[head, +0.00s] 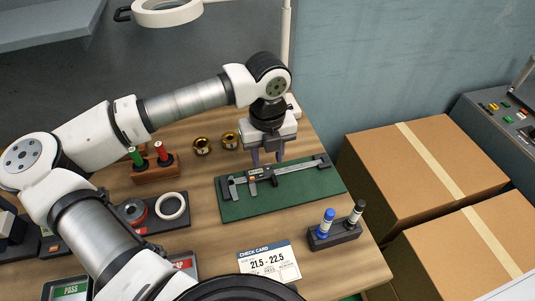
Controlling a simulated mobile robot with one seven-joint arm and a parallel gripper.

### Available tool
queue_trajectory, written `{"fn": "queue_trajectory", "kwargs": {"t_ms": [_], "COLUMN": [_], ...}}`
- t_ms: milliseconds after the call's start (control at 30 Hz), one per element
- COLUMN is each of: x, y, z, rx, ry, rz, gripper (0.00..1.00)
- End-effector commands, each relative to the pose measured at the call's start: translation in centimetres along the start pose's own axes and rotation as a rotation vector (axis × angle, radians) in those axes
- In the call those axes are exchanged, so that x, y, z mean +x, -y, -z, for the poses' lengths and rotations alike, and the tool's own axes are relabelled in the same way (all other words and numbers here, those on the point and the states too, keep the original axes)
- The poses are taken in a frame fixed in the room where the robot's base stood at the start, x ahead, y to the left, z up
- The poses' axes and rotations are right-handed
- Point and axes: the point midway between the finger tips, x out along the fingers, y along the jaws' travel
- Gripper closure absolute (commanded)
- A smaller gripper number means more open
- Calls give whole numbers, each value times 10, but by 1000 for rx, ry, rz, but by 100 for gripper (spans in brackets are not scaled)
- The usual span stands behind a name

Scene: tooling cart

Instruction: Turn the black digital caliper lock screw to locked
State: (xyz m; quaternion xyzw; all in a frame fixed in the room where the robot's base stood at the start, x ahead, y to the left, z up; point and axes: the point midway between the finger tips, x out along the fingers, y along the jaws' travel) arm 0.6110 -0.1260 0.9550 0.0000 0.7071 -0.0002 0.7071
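The black and silver digital caliper (295,169) lies across the green mat (238,207), its jaws toward the left and its beam running up to the right. Its lock screw is too small to make out, and I cannot tell whether it is locked. My gripper (267,158) points down over the far side of the caliper, near its slider. Its two fingers stand apart with nothing visible between them. I cannot tell whether the fingertips touch the caliper.
A marker holder (334,235) stands right of the mat, and a check card (269,262) lies in front. Brass rings (202,146) and a wooden block with red and green gauges (156,171) are at the left. Cardboard boxes (420,170) stand beyond the table's right edge.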

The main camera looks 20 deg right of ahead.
Motion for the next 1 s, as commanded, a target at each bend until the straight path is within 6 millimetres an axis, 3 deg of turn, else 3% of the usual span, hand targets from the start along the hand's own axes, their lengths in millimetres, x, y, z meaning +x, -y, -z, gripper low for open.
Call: {"fn": "queue_trajectory", "kwargs": {"t_ms": [200,467,767,1000], "x": [14,15,15,16], "y": [0,0,0,0], "z": [1,0,0,0], "rx": [1,1,1,13], "ry": [-1,0,0,1], "rz": [0,0,0,-1], "gripper": [61,61,100,100]}}
